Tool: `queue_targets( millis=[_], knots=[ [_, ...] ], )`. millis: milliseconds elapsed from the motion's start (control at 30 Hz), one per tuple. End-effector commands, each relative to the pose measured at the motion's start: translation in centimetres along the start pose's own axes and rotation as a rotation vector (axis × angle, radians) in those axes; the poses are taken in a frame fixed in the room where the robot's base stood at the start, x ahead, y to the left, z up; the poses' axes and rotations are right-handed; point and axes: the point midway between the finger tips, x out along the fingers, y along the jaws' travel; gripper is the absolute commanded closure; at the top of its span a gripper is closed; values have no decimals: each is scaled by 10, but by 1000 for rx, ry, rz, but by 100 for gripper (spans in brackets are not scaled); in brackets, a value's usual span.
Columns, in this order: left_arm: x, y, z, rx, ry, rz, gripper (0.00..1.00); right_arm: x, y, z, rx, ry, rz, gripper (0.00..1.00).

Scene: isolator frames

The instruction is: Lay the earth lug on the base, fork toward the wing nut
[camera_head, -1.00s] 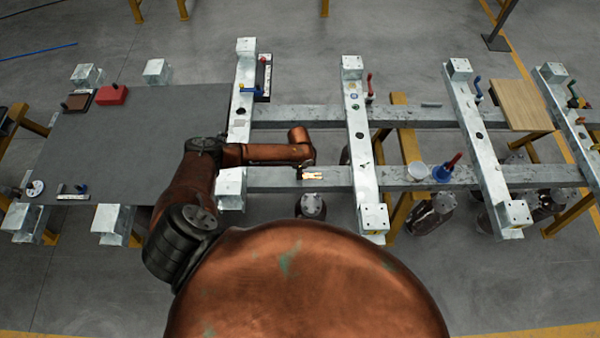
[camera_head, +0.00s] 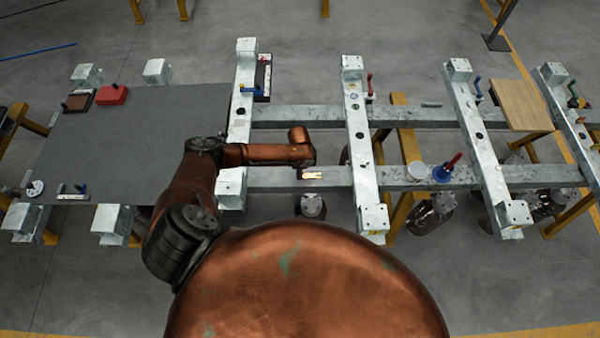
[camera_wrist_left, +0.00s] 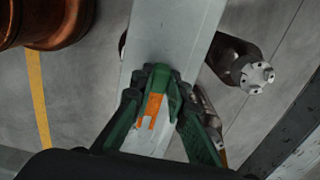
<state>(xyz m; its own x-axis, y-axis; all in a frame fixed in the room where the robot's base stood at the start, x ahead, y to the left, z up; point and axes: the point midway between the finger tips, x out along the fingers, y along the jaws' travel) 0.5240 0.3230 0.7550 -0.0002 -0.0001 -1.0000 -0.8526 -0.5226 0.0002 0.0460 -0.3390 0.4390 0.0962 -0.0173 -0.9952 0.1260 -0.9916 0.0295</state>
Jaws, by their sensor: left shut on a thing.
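The fork points toward the bottom of the wrist view. The lug is over the near long grey beam (camera_head: 336,178); the gap beneath it cannot be judged. In the head view my arm mostly hides the left gripper (camera_head: 301,173). I cannot tell which fitting is the base or make out the wing nut. My right gripper is not in view.
A galvanized cross beam (camera_head: 361,150) stands right of the lug.

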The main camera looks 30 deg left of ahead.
Motion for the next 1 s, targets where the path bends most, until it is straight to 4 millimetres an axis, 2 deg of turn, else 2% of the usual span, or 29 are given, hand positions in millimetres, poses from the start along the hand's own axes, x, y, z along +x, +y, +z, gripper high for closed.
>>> queue_targets(
  millis=[433,1000],
  knots=[
    [-4,0,0,0,1,0,100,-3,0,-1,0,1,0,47],
    [-47,0,0,-1,1,0,100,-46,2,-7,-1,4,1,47]
  ],
)
